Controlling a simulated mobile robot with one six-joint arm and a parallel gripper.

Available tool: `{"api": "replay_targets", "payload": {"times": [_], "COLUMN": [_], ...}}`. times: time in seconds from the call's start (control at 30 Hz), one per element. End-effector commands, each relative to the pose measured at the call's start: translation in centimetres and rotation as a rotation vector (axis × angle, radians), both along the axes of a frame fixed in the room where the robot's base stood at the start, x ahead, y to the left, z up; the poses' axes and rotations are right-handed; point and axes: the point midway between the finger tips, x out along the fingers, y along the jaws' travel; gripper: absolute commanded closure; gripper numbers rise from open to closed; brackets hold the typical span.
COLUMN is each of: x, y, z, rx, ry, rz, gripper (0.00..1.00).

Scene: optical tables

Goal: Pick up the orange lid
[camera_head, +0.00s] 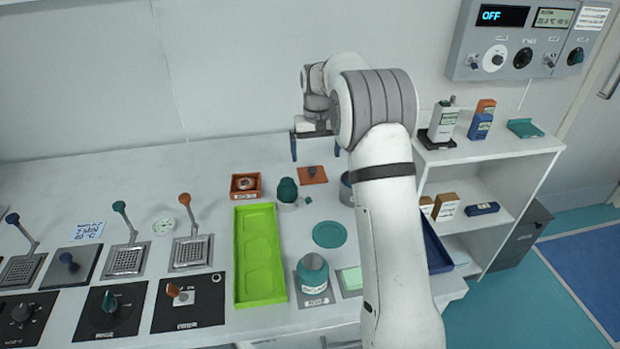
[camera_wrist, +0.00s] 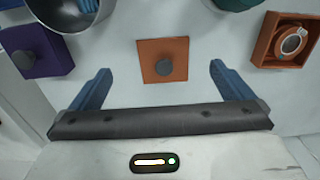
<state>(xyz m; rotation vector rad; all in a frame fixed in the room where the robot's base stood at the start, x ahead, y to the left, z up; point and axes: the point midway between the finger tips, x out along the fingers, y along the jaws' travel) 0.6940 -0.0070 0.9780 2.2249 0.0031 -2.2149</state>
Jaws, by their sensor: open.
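The orange lid (camera_head: 312,175) is a flat square plate with a round grey knob in its middle. It lies on the white table near the back, and in the wrist view (camera_wrist: 150,75) it appears centred between my fingers. My gripper (camera_head: 315,150) is open and empty, with its two blue fingers spread wide. In the head view the gripper is at the back of the table, above the lid's far side. In the wrist view the fingertips (camera_wrist: 161,68) lie left and right of the lid, apart from it.
An orange box (camera_head: 246,186) holding a ring stands left of the lid. A dark green rounded object on a light holder (camera_head: 287,189) stands between them. A metal pot (camera_head: 346,188) and a purple square with a knob (camera_wrist: 35,52) lie on the other side. A green tray (camera_head: 240,250) is nearer the front.

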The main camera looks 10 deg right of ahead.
Motion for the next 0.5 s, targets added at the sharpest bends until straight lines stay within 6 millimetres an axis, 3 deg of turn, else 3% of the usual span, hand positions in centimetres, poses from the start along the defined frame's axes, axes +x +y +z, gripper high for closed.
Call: {"api": "replay_targets", "payload": {"times": [0.5], "x": [0.2], "y": [0.3], "z": [-6.0], "rx": [0.000], "ry": [0.011], "rz": [-0.001], "gripper": [0.00]}}
